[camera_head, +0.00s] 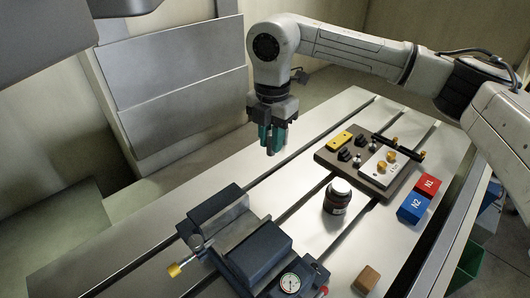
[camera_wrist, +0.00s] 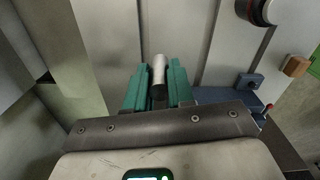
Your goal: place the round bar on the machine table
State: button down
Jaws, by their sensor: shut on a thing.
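The round bar (camera_wrist: 159,70) is a short pale metal cylinder with a dark lower part, between the green fingers in the wrist view. My gripper (camera_head: 272,150) is shut on it and also shows in the wrist view (camera_wrist: 157,84). In the head view the bar is mostly hidden by the fingers. The machine table (camera_head: 120,241) is a pale metal top with long dark slots. My gripper hangs above its back middle part, pointing down, with the fingers appearing apart from the surface.
A dark vise (camera_head: 258,252) with a dial gauge (camera_head: 290,283) stands at the front. A dark bottle (camera_head: 337,196), a fixture plate (camera_head: 325,157), red block (camera_head: 427,186), blue block (camera_head: 414,208) and wooden block (camera_head: 367,280) are to the right. The table's left part is clear.

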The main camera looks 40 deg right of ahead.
jog(key=w+f, duration=0.2)
jog(key=w+d+f+p, duration=0.1)
jog(key=w+f, duration=0.1)
jog(key=w, duration=0.1)
jog(key=w+d+f, duration=0.1)
jog(key=w+f, duration=0.1)
jog(key=f, duration=0.1)
jog(key=shift+w+d, duration=0.15)
jog(key=shift+w, duration=0.05)
jog(key=shift+w+f+p, duration=0.1)
jog(key=shift+f+p, duration=0.5)
jog(key=shift+f, duration=1.1)
jog(key=shift+f, duration=0.1)
jog(key=c, duration=1.4)
grip_release()
jog(key=o, duration=0.4)
notch_tip(320, 180, up, 12)
jog(key=shift+r+b, duration=0.15)
jog(key=shift+b, duration=0.8)
